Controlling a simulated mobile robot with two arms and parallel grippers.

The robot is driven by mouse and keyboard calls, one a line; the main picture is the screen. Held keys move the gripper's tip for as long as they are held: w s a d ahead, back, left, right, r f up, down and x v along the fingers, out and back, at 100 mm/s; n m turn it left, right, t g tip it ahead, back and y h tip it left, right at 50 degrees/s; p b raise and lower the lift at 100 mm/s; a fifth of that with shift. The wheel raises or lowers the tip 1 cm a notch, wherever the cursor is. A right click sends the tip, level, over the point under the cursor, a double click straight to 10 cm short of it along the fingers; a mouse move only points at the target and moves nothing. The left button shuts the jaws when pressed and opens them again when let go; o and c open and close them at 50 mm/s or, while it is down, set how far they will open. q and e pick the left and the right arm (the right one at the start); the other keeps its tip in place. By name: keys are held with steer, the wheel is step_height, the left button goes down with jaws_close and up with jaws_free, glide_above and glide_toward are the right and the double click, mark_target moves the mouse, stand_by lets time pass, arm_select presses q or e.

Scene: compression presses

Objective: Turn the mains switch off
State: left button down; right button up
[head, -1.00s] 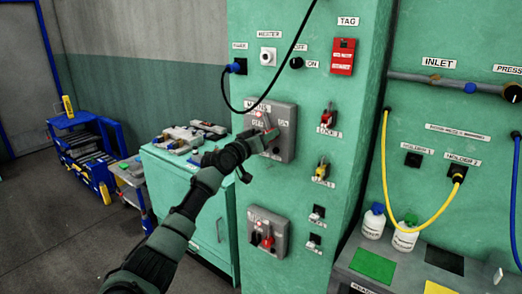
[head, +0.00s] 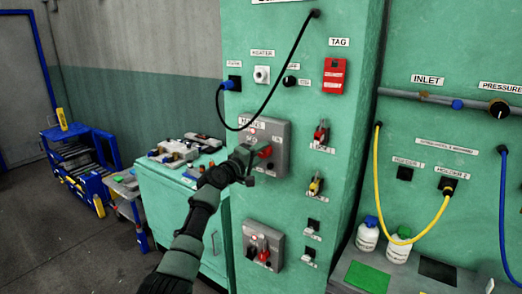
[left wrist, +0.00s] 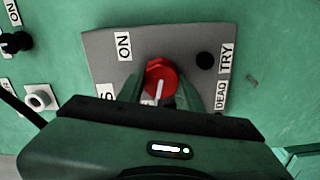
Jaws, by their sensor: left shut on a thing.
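The mains switch is a grey box (head: 279,160) on the green cabinet, with a red rotary handle (head: 265,151) on its face. In the left wrist view the red handle (left wrist: 160,76) sits between the two fingers of my left gripper (left wrist: 170,95), and a white mark shows on it. Labels ON, TRY and DEAD show around it; another label is partly hidden by a finger. In the head view my left gripper (head: 249,160) is at the lower left of the handle, shut on it, and covers part of the box. My right gripper is not in view.
A second grey switch box (head: 263,245) with a red handle is below. A red tag (head: 334,76) and small padlock-like items (head: 321,133) are to the right. A black cable (head: 273,95) hangs above. A green bench (head: 180,205) stands at the left.

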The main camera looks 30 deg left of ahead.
arm_select(q)
steer(key=shift+n+p, duration=0.45)
steer(key=shift+n, duration=0.75)
steer(key=shift+f, duration=0.1)
steer(key=c, duration=0.9)
jaws_free()
steer(key=shift+c, duration=0.2)
steer(key=s+b, duration=0.1)
steer(key=s, duration=0.6)
steer(key=shift+s+a, duration=0.35)
steer(key=shift+s, duration=0.05)
